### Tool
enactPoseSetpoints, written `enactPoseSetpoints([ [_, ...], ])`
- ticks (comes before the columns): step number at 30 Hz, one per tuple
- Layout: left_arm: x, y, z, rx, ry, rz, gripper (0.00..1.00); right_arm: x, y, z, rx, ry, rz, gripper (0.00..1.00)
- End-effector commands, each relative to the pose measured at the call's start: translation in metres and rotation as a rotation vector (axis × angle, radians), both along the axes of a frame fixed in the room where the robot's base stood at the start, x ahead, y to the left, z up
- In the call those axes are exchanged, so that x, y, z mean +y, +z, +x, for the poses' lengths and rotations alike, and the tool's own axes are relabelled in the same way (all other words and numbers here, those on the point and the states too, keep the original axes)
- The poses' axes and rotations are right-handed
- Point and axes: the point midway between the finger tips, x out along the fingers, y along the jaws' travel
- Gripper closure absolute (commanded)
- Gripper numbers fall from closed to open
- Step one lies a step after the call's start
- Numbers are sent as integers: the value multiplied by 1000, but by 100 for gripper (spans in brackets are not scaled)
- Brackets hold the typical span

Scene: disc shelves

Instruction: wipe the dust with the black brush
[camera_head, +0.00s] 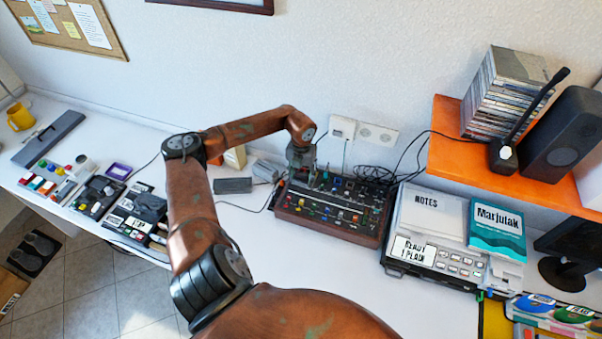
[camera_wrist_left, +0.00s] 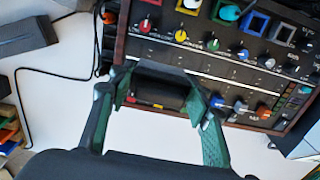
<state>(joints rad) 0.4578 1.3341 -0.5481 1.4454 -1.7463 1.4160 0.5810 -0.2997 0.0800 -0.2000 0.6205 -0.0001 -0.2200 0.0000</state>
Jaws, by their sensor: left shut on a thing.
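My left gripper (camera_head: 301,168) is over the left part of a wood-sided mixing console (camera_head: 345,228) with coloured knobs. In the left wrist view, the gripper (camera_wrist_left: 162,100) is shut on a dark block-like thing, apparently the black brush (camera_wrist_left: 160,92), at the lower left edge of the console (camera_wrist_left: 250,70). Its bristles are hidden, and I cannot tell whether it touches the panel. I cannot make out the dust clearly in either view. My right gripper is not in view.
A printer-like device (camera_head: 405,262) with notes and a book stands right of the console. An orange shelf (camera_head: 450,155) holds discs, a microphone and a speaker. A dark grey box (camera_head: 233,185) and loose cables lie to the left. The white table in front is clear.

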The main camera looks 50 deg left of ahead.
Motion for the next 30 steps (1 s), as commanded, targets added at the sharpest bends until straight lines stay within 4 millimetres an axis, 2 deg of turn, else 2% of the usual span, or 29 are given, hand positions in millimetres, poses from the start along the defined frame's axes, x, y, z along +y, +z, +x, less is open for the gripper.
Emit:
enactPoseSetpoints([
  [1,0,8,0,-1,0,0,78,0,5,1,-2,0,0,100],
  [6,1,19,-1,-1,2,0,78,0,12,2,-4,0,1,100],
  [24,0,20,-1,-1,-2,0,78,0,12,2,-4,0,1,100],
  [27,-7,23,2,-3,-58,-1,78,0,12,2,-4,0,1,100],
  [30,-27,29,8,-6,-217,-2,78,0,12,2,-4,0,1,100],
])
